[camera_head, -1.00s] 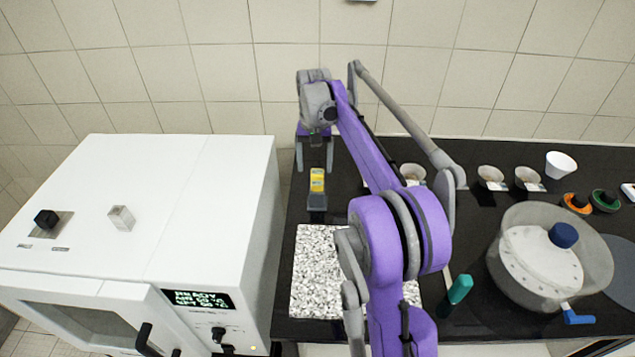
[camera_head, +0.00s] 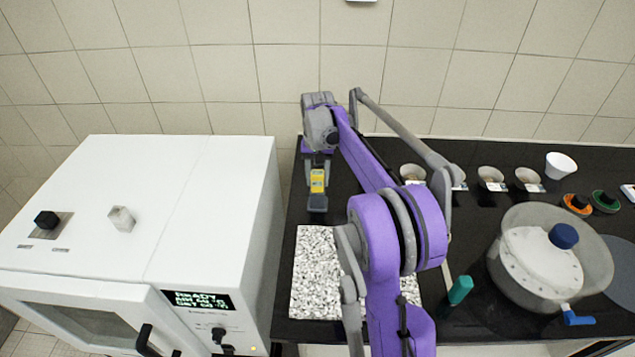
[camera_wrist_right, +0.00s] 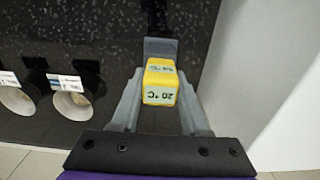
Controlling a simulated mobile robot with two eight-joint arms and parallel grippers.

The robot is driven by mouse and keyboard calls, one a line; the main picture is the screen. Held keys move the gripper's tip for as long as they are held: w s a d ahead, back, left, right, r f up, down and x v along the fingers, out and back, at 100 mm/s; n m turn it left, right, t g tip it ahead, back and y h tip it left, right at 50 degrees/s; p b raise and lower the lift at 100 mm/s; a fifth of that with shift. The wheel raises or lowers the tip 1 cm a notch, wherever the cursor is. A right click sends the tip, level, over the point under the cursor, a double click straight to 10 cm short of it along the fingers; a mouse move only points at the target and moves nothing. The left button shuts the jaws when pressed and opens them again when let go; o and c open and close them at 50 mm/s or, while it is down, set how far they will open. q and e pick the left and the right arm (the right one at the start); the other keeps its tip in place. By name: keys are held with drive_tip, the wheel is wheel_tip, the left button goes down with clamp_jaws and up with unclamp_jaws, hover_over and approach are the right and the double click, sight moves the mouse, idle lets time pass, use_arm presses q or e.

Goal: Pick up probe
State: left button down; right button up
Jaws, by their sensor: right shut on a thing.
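The probe (camera_head: 317,183) is a small yellow block at the back left of the black bench, with a dark grey part (camera_head: 317,204) just below it. In the right wrist view the probe (camera_wrist_right: 160,88) shows "20 °C" on its faces, and a grey block (camera_wrist_right: 160,48) lies beyond it. My right gripper (camera_head: 317,168) is shut on the probe, one grey finger on each side, as the right wrist view (camera_wrist_right: 160,80) also shows. I cannot tell whether the probe has left the grey part. My left gripper is not in view.
A white oven-like machine (camera_head: 200,200) stands close on the left. A speckled slab (camera_head: 312,270) lies in front of the probe. Several small cups (camera_head: 490,175), a large round pan (camera_head: 505,255) and a green-handled tool (camera_head: 460,289) are to the right. A tiled wall is behind.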

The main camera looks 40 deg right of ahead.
clamp_jaws()
wheel_tip(320, 180, up, 10)
drive_tip(key=shift+r+p, duration=0.1)
drive_tip(key=shift+p, duration=0.2)
